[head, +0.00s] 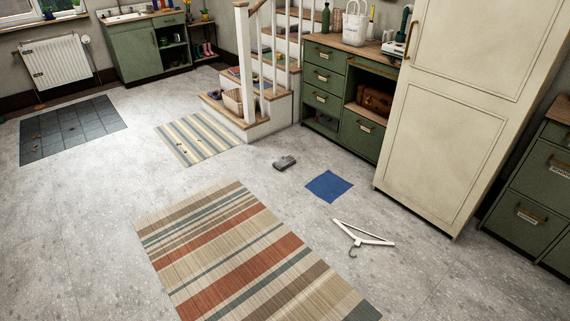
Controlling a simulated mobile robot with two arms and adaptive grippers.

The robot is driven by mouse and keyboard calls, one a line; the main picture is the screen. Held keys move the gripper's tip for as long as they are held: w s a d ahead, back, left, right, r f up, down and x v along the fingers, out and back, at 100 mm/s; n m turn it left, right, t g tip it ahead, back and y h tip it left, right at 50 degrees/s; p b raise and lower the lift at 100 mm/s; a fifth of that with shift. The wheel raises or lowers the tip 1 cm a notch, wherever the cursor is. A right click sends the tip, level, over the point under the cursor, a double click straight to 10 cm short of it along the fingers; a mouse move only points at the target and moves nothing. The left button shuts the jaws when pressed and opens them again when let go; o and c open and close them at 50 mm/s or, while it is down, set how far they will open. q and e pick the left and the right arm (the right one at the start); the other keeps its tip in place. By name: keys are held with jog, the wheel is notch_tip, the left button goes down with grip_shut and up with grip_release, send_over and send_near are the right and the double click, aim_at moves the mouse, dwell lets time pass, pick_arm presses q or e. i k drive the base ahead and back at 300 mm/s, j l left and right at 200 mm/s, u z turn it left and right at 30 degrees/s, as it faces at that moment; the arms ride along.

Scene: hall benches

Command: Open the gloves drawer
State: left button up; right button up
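A green bench cabinet (341,84) stands against the back wall, right of the stairs. Its left column has a top drawer (337,60), a middle drawer (335,80) and a lower drawer (334,104), all shut, with brass handles and pale labels. Another shut drawer (352,139) is at its lower right. A second green cabinet (519,225) at the right edge also has shut, labelled drawers. The labels are too small to read, so I cannot tell which is the gloves drawer. Neither of my grippers is in view.
A tall cream cupboard (440,130) stands between the green cabinets. A grey object (285,162), a blue cloth (329,186) and a white hanger (364,236) lie on the floor before them. A striped rug (240,250) lies nearer.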

aim_at(333, 59)
jog(key=i+z, duration=0.1)
jog(key=i, duration=0.3)
jog(key=i+u, duration=0.15)
jog(key=i, duration=0.65)
jog(key=i+u, duration=0.2)
jog(key=i, duration=0.6)
jog(key=i+l+u, duration=0.15)
jog(key=i, duration=0.6)
jog(key=i+z, duration=0.35)
jog(key=i, duration=0.15)
jog(key=i+z, duration=0.3)
jog(key=i, duration=0.15)
jog(key=i+j+z, duration=0.35)
jog(key=i+l, duration=0.1)
